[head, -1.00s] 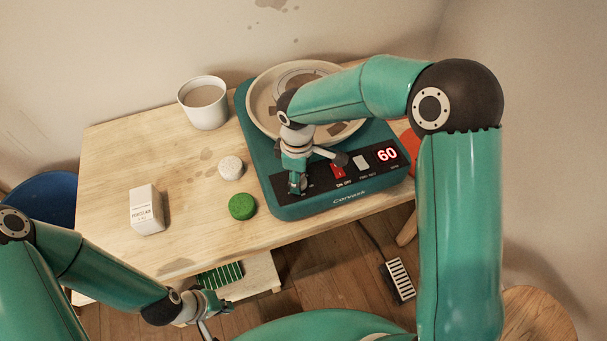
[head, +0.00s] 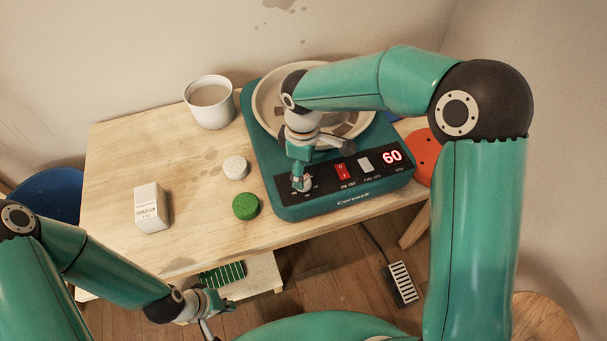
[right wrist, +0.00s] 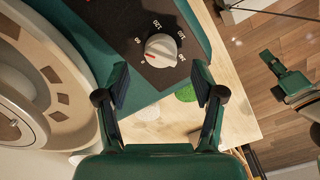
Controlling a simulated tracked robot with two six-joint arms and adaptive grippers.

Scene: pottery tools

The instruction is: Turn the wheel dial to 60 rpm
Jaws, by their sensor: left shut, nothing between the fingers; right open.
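The wheel dial (right wrist: 160,47) is a pale round knob with numbers around it on the black panel of the teal pottery wheel (head: 350,203). The red display (head: 392,157) reads 60. My right gripper (right wrist: 162,78) is open, with its fingertips just back from the dial, one to each side, and nothing between them. In the head view the right gripper (head: 301,178) hangs over the left end of the panel and partly hides the dial. My left gripper (head: 212,312) is shut and empty, low beside the table's front edge.
A white cup (head: 210,103), a white round piece (head: 236,167), a green round piece (head: 246,206) and a porcelain box (head: 152,207) stand on the wooden table (head: 115,165). The wheel's pan (head: 262,105) is behind the panel. The table's left middle is clear.

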